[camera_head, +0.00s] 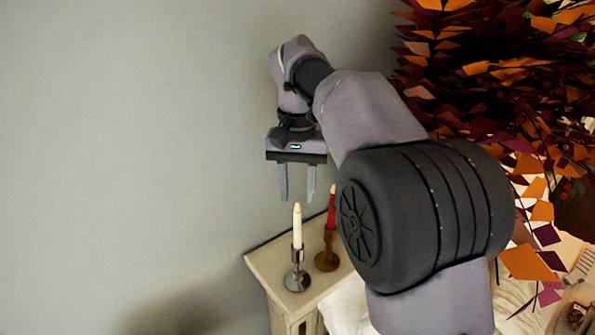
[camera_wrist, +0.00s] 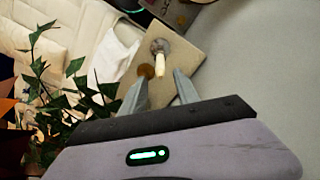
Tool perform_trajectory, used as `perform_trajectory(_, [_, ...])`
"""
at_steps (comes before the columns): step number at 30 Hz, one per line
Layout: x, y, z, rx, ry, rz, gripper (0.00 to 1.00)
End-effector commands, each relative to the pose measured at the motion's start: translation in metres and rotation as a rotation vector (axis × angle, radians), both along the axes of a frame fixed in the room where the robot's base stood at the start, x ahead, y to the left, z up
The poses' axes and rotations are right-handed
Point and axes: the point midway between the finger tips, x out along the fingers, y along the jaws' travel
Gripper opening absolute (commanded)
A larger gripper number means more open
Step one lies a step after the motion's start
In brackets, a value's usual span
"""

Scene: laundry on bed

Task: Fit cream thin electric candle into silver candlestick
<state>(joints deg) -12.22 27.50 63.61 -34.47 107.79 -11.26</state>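The cream candle (camera_head: 297,228) stands upright in the silver candlestick (camera_head: 296,281), its lower end inside the holder's cup. Both show in the wrist view too, the candle (camera_wrist: 160,65) pointing toward my fingers and the silver candlestick (camera_wrist: 160,46) beyond it. My gripper (camera_head: 297,196) points down above the candle, with its two fingers apart and nothing between them. In the head view the candle tip appears just below the fingertips. In the wrist view my gripper (camera_wrist: 161,76) frames the candle tip from above. How deep the candle sits is hidden by the cup.
A red candle (camera_head: 331,208) in a brass-brown candlestick (camera_head: 327,261) stands close on the right. Both candlesticks are on a small cream stand (camera_head: 268,264) by the plain wall (camera_head: 130,130). Orange and purple foliage (camera_head: 530,130) fills the right side. The wall side is free.

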Motion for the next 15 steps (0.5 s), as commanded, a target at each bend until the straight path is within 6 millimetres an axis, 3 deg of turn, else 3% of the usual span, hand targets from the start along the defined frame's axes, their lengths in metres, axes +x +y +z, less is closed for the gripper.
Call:
perform_trajectory(1, [0.001, 0.000, 0.015, 0.001, -0.002, 0.000, 0.37])
perform_trajectory(6, [0.001, 0.000, 0.044, 0.000, 0.000, 0.001, 0.37])
perform_trajectory(15, [-0.006, -0.004, 0.056, 0.003, -0.009, 0.002, 0.37])
